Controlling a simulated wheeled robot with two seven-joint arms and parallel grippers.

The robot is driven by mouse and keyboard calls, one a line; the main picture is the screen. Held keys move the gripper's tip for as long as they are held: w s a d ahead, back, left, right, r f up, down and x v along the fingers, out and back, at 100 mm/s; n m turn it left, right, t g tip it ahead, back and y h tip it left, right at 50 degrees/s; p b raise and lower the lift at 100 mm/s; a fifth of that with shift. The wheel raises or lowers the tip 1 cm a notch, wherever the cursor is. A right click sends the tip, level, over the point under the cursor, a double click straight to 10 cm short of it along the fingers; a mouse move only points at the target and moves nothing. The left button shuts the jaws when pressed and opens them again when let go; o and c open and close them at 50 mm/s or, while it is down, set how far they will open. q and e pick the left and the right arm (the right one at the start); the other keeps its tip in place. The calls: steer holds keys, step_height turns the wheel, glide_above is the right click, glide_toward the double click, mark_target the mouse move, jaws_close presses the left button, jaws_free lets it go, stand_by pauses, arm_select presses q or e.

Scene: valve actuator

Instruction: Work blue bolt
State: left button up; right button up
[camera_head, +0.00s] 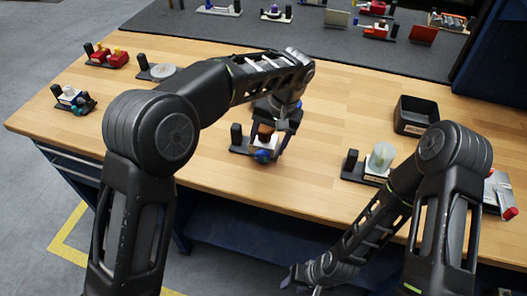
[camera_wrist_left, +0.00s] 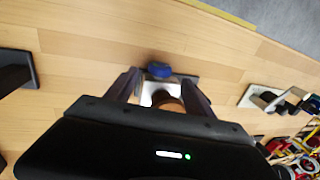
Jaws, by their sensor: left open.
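The blue bolt (camera_head: 263,155) sits at the front of a small valve fixture (camera_head: 240,147) with a white block and a copper-brown part, on the wooden table. It also shows in the left wrist view (camera_wrist_left: 159,70), just beyond my fingertips. My left gripper (camera_head: 277,135) is open above the fixture, its fingers on either side of the white block. In the left wrist view the gripper (camera_wrist_left: 160,80) has no contact with the bolt that I can make out. My right gripper (camera_head: 305,282) hangs low beyond the table's front edge; its jaws are too small to judge.
A black open bin (camera_head: 415,116) stands at the right. A fixture with a pale translucent part (camera_head: 381,158) stands near the front edge. Other fixtures stand at the left, including one with red parts (camera_head: 108,57). Bare wood lies between them.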

mark_target(261, 152)
arm_select(q)
steer(key=p+x, duration=0.1)
steer(key=x, duration=0.4)
steer(key=shift+f, duration=0.35)
steer(key=shift+c, duration=0.4)
jaws_close()
steer(key=shift+w+a+f+h+b, duration=0.15)
steer(key=shift+a+h+b, duration=0.2)
steer(key=shift+h+b, duration=0.5)
steer(key=shift+a+g+h, duration=0.1)
steer(key=shift+g+h, duration=0.4)
steer(key=shift+h, duration=0.65)
steer(key=shift+o, duration=0.4)
jaws_free()
steer(key=shift+r, duration=0.25)
